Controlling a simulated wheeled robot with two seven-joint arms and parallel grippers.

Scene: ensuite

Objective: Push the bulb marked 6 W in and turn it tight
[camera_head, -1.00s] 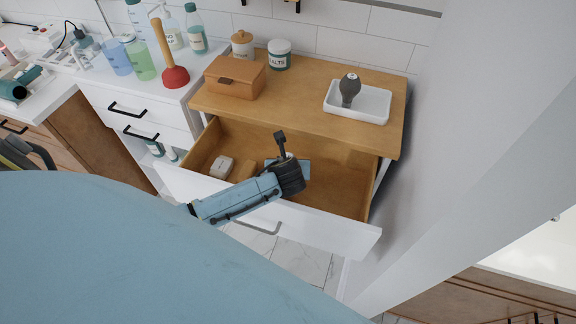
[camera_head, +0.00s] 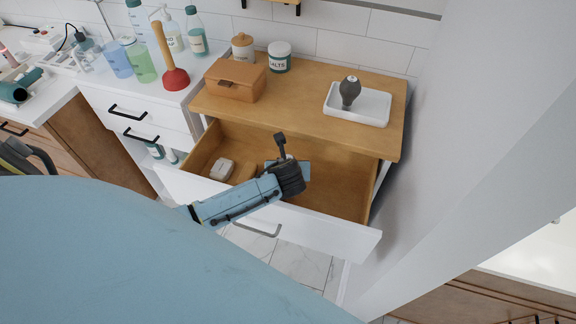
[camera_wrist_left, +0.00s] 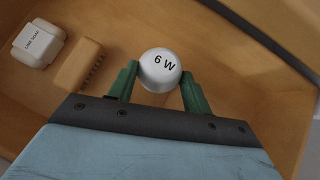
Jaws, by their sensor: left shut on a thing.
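The bulb (camera_wrist_left: 160,69), white and round with "6 W" on its face, sits between the two green fingers of my left gripper (camera_wrist_left: 157,74) in the left wrist view. The fingers are shut on its sides. The marked face is toward the wrist camera, and its far end is hidden. In the head view my left gripper (camera_head: 288,178) is over the open drawer (camera_head: 338,182), and the bulb is hidden behind it. A dark grey bulb-shaped thing (camera_head: 350,92) stands in a white tray (camera_head: 372,107) on the cabinet top. My right gripper is out of view.
A soap box (camera_wrist_left: 39,42) and a tan block (camera_wrist_left: 79,66) lie in the drawer, left of the gripper. A brown box (camera_head: 235,80), a salts jar (camera_head: 279,57) and a lidded jar (camera_head: 243,46) stand on the cabinet. A wall (camera_head: 455,130) rises at right.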

